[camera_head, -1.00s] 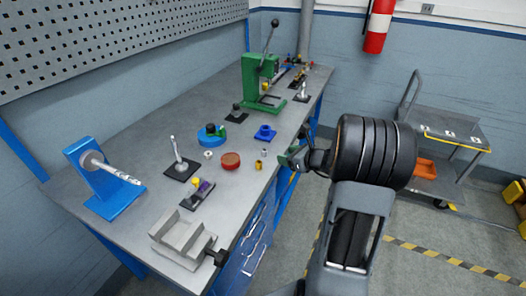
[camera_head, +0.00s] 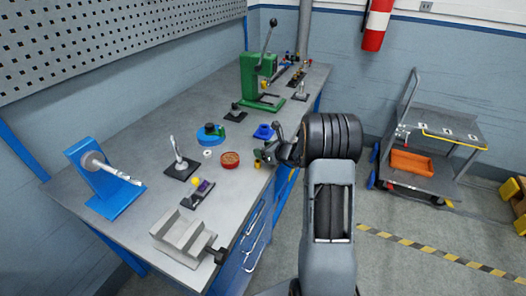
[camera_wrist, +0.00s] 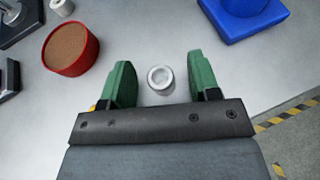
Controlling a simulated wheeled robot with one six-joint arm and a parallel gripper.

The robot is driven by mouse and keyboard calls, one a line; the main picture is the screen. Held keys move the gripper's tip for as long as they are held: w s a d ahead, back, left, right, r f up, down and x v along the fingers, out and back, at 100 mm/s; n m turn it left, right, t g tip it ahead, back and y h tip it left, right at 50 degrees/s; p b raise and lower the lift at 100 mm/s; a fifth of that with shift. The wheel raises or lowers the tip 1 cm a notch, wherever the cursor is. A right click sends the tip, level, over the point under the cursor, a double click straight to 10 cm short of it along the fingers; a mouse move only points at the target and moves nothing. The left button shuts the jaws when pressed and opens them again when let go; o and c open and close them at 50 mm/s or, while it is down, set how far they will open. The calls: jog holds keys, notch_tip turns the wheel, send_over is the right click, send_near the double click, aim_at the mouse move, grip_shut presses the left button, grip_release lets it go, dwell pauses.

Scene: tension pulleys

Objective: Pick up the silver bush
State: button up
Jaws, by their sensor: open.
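The silver bush (camera_wrist: 160,79) is a small upright ring-topped cylinder on the grey bench top in the wrist view. My gripper (camera_wrist: 161,76) has green fingers, open, one on each side of the bush with a gap on both sides. In the head view my gripper (camera_head: 264,156) is low over the bench's right edge, and the bush is hard to make out beside the fingers.
A red round tub (camera_wrist: 71,50) with a brown top lies left of the fingers, and a blue flanged part (camera_wrist: 240,15) lies to the right. A small white ring (camera_head: 208,153) lies beyond the tub. A grey vise (camera_head: 184,236) stands at the bench's near edge.

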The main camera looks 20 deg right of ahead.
jog(key=shift+w+a+f, duration=0.1)
jog(key=shift+w, duration=0.1)
jog(key=shift+c, duration=0.3)
grip_shut()
